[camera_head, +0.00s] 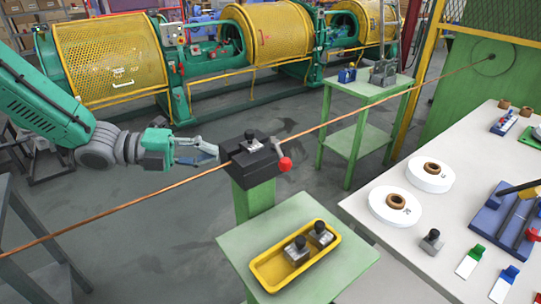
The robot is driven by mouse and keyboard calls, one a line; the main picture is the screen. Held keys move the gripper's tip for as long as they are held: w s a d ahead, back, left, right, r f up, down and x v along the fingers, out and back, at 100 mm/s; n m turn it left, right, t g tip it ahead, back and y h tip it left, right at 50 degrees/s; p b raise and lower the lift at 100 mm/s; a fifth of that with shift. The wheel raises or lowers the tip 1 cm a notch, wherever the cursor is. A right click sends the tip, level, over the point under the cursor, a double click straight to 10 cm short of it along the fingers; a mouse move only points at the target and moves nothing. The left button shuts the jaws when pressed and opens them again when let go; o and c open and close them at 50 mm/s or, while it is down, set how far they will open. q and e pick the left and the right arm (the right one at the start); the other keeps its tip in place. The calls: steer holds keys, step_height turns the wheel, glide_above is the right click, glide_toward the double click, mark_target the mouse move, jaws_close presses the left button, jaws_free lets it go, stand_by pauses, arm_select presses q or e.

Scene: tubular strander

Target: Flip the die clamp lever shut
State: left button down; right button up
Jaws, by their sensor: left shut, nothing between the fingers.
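The die clamp (240,162) is a black block on a green post. A copper-coloured strand runs through it from lower left to upper right. The die clamp lever (278,150) is a short grey arm on the right side of the block, slanting down to a red knob (285,164). My left gripper (216,150) comes in from the left, shut and empty, its tips just left of the block. I cannot tell whether the tips touch it. My right gripper is out of view.
A green stand (225,241) in front holds a yellow tray (262,275) with two metal blocks. A white bench (370,228) with white discs and tools is at right. A green side table (345,87) stands behind. The strand crosses the space diagonally.

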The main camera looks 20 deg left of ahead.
mark_target(278, 150)
arm_select(q)
steer(key=x, duration=1.3)
steer(key=shift+p, duration=0.45)
steer(key=shift+a+f+n, duration=0.1)
steer(key=shift+a+n, duration=0.2)
